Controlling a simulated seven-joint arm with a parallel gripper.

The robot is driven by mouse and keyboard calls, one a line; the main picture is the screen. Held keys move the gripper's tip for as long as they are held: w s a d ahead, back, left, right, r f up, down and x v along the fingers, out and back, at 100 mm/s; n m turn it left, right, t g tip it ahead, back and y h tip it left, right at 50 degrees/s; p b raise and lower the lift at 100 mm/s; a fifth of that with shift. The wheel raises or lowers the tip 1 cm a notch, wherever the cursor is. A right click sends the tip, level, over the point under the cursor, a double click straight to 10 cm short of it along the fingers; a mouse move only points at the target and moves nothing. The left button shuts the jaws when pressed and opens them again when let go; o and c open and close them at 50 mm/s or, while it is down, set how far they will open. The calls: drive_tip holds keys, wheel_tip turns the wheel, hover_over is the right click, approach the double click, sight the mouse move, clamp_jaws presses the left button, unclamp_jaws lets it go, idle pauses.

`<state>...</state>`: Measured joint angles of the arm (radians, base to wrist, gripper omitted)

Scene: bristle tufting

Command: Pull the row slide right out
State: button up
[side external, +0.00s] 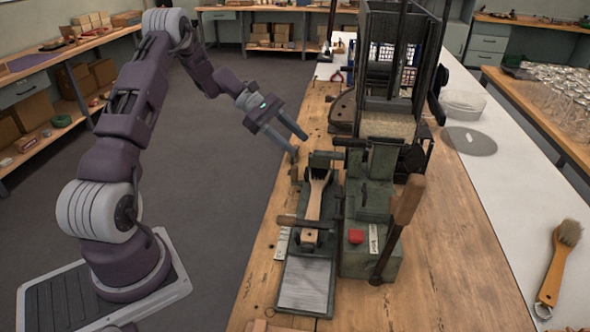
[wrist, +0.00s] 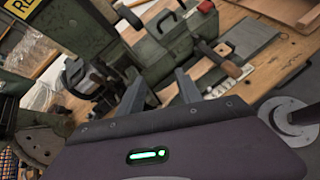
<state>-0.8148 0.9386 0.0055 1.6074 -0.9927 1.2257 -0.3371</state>
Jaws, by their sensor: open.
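The row slide appears to be the long green carriage (side external: 321,225) on the bench, left of the tufting machine; its exact outline is unclear. A wooden brush (side external: 316,197) lies along it, bristles toward the back. A dark cross bar with a wooden grip (side external: 300,222) crosses its near part; the grip also shows in the wrist view (wrist: 222,60). My gripper (side external: 299,143) is open and empty, tilted down, above the bench's left edge near the slide's far end. Its two fingers (wrist: 160,88) reach toward the carriage in the wrist view. Contact cannot be told.
The green machine body (side external: 370,245) stands right of the carriage, with a red button (side external: 356,236) and an upright wooden-handled lever (side external: 404,205). The tall dark hopper frame (side external: 392,60) rises behind. A finished brush (side external: 557,265) lies far right. Floor left of the bench is free.

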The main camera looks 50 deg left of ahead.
sight(295, 166)
drive_tip(key=a+f+n+t, duration=0.4)
drive_tip(key=a+f+n, duration=0.2)
drive_tip(key=a+f, duration=0.35)
drive_tip(key=x, duration=0.5)
drive_tip(key=s+f+x, duration=0.1)
drive_tip(key=x, duration=0.1)
drive_tip(key=shift+w+d+f, duration=0.1)
drive_tip(key=shift+d+f, duration=0.1)
drive_tip(key=shift+d, duration=0.1)
drive_tip(key=shift+c, duration=0.2)
clamp_jaws()
